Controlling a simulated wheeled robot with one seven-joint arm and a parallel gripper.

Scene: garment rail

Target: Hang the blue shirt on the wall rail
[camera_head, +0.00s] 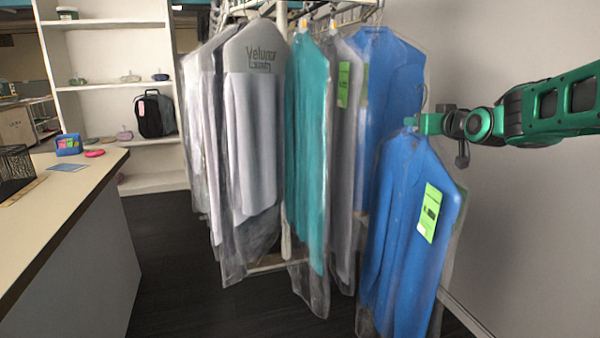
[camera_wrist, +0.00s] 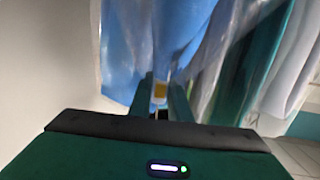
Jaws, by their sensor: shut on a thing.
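The nearer blue shirt (camera_head: 400,230), in a clear bag with a green tag (camera_head: 430,212), hangs upright from my gripper (camera_head: 411,122) at the right of the head view. My gripper is shut on the top of its hanger, whose hook is mostly hidden. A second bagged blue shirt (camera_head: 392,85) hangs just behind it, overlapping in the picture. In the wrist view, my fingers (camera_wrist: 160,97) close around a small piece with a yellow-orange part, and blue garment (camera_wrist: 150,40) shows beyond. I cannot tell which blue shirt that is.
A garment rail (camera_head: 345,14) at the top holds several bagged garments, including a teal one (camera_head: 308,140) and a grey-white one (camera_head: 252,130). The bare wall (camera_head: 535,210) is at the right. A counter (camera_head: 75,185) stands left, and shelves (camera_head: 105,100) stand behind. Dark floor lies between.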

